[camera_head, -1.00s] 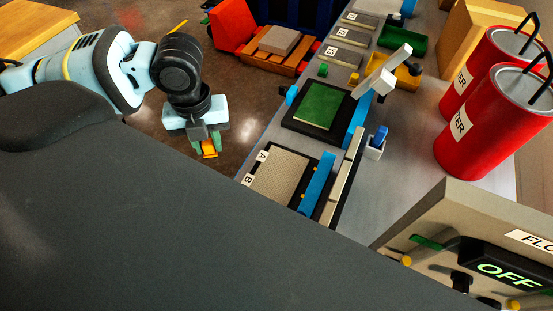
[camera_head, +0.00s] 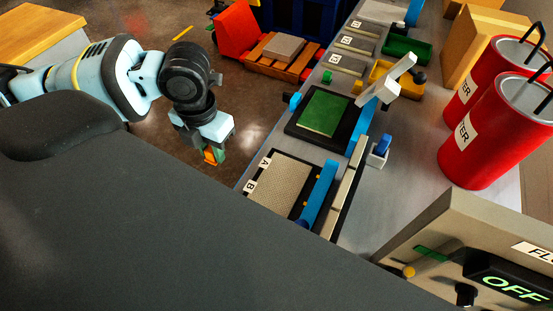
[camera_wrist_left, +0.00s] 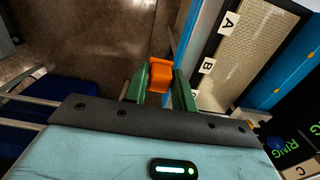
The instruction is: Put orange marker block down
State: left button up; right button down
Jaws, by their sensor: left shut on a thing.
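My left gripper (camera_head: 213,156) is shut on the orange marker block (camera_head: 209,154), with a green finger on each side of it. In the left wrist view the block (camera_wrist_left: 160,77) sits between the fingertips of the gripper (camera_wrist_left: 160,84). The gripper points down beside the left edge of the grey bench, over the floor. The beige mesh plate (camera_head: 281,184) with labels A and B lies on the bench to its right; it also shows in the left wrist view (camera_wrist_left: 250,45). My right gripper is not in view.
A green pad in a black frame (camera_head: 324,110) lies behind the mesh plate. A blue bar (camera_head: 318,192) runs along the plate's right side. Red canisters (camera_head: 480,145) and a control box reading OFF (camera_head: 450,235) stand at right. An orange pallet (camera_head: 280,57) is at the back.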

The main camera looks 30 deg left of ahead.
pick_arm(q)
send_over(276, 168)
jog(key=s+a, duration=0.1)
jog(key=a, duration=0.1)
jog(key=shift+d+f, duration=0.2)
jog(key=shift+f, duration=0.25)
jog(key=shift+w+d+f, duration=0.1)
jog(key=shift+w+d, duration=0.35)
jog(key=shift+d, duration=0.2)
jog(key=shift+w+d+f, duration=0.1)
jog(key=shift+d+f, duration=0.05)
jog(key=shift+f, duration=1.65)
jog(key=shift+f, duration=0.1)
jog(key=o, duration=0.9)
jog(key=shift+o, duration=0.2)
